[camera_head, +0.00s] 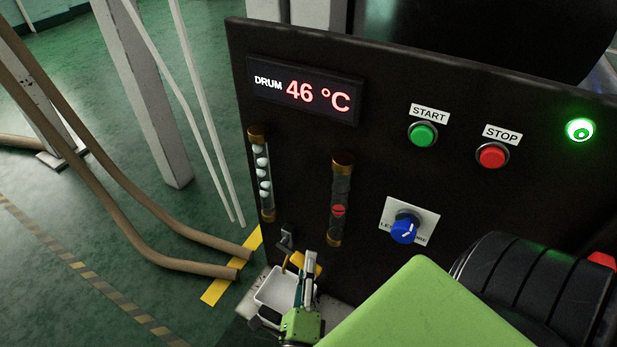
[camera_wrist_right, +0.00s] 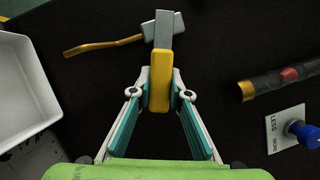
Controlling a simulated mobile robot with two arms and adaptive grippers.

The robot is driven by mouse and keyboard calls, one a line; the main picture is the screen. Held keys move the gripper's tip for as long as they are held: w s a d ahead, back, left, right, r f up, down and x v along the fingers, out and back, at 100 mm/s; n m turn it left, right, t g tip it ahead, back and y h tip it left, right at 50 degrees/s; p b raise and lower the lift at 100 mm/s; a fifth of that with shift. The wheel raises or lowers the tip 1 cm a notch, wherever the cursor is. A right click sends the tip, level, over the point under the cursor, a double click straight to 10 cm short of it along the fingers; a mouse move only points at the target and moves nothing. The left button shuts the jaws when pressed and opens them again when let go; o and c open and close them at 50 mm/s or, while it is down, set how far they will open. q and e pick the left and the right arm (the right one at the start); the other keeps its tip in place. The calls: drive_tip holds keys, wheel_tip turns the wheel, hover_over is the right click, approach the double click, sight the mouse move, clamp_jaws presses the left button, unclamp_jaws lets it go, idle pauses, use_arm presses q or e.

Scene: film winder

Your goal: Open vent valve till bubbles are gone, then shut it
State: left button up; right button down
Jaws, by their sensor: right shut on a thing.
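The vent valve (camera_head: 286,238) is a small grey body low on the black panel. Its thin brass spout (camera_wrist_right: 95,47) runs left in the right wrist view, and its yellow handle (camera_wrist_right: 160,82) points roughly at right angles to the spout. My right gripper (camera_wrist_right: 160,97) is shut on the yellow handle, one finger on each side. In the head view the right gripper (camera_head: 308,272) partly covers the handle. A sight tube (camera_head: 261,175) with brass ends holds several white bubbles. My left gripper is not in view.
A white tray (camera_head: 262,302) stands below the spout; it also shows in the right wrist view (camera_wrist_right: 45,110). A second tube (camera_head: 341,186) has a red float. A blue knob (camera_head: 404,230), green START button (camera_head: 423,134) and red STOP button (camera_head: 492,155) are on the panel. The display (camera_head: 305,90) reads 46 °C.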

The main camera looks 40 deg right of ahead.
drive_tip(key=shift+w+r, duration=0.15)
drive_tip(key=c, duration=1.9)
unclamp_jaws()
drive_tip(key=shift+s+a+f, duration=0.25)
drive_tip(key=shift+s+a, duration=0.05)
drive_tip(key=shift+s, duration=0.05)
drive_tip(key=v, duration=0.6)
drive_tip(key=shift+s+a, duration=0.15)
drive_tip(key=shift+a, duration=0.1)
